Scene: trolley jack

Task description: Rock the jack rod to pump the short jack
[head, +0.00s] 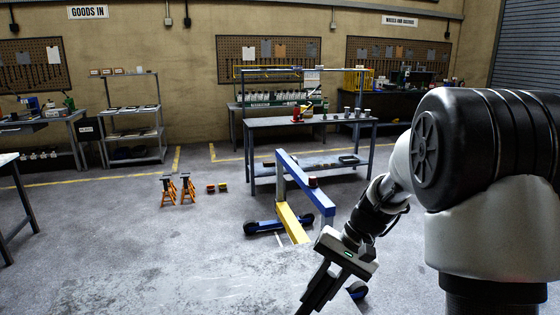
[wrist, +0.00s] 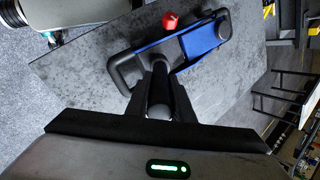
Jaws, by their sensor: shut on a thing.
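In the wrist view, my gripper (wrist: 159,88) is shut on a dark rod (wrist: 159,104), seen nearly end-on between the fingers. I take this as the jack rod. Beyond the fingertips is a blue body (wrist: 187,43) with a round dark end and a black bent bar (wrist: 122,66) beside it; it looks like part of the jack, but how the rod joins it is hidden. In the head view, my gripper (head: 318,290) points down and left at the bottom of the picture. The rod cannot be made out there.
A blue frame with a yellow strut (head: 292,222) stands just beyond my gripper. A small red object (wrist: 170,20) lies near the blue body. Orange stands (head: 178,190) are on the floor, and a metal bench (head: 262,122) is behind.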

